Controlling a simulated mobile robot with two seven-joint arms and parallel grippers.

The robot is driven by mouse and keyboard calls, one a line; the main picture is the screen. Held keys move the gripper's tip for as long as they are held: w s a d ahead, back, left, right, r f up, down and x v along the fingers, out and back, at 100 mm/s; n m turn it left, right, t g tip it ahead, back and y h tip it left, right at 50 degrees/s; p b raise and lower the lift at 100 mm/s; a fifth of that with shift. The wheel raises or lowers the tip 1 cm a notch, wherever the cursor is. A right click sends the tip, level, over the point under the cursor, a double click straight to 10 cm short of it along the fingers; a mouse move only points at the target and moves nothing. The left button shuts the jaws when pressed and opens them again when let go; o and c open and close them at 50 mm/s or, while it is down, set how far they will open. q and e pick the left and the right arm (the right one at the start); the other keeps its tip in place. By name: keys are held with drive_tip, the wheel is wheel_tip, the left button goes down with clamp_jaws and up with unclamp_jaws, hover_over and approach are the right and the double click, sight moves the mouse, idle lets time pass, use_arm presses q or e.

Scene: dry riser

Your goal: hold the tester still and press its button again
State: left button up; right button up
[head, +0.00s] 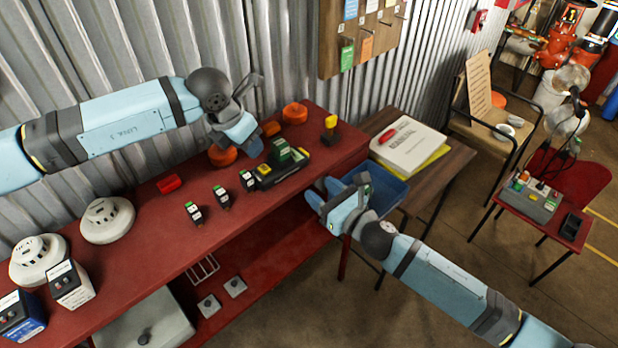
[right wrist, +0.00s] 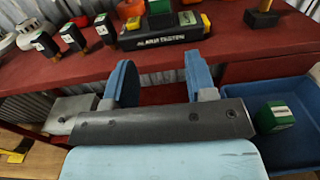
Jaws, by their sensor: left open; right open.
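The alarm tester (head: 290,168), a dark bar with yellow parts, lies on the red bench top; its lettering shows in the right wrist view (right wrist: 160,39). A dark green block (head: 281,149) stands on it. I cannot tell which part is its button. My left gripper (head: 243,135) is open above the bench, behind and left of the tester, beside an orange round piece (head: 222,156). My right gripper (head: 324,197) is open and empty at the bench's front edge, in front of the tester and apart from it. Its two blue fingers also show in the right wrist view (right wrist: 160,82).
Several small dark modules (head: 222,197) stand left of the tester. A yellow-topped black piece (head: 330,130) stands behind right. A blue tray (head: 395,191) holding a green block (right wrist: 276,116) is right of my right gripper. White detectors (head: 107,219) sit at the bench's left.

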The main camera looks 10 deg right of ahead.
sight(287, 162)
drive_tip(key=x, duration=1.3)
drive_tip(key=shift+w, duration=0.1)
drive_tip(key=shift+c, duration=0.2)
drive_tip(key=c, duration=0.7)
use_arm(q)
clamp_jaws()
use_arm(e)
drive_tip(key=shift+f, duration=0.1)
idle(0.5)
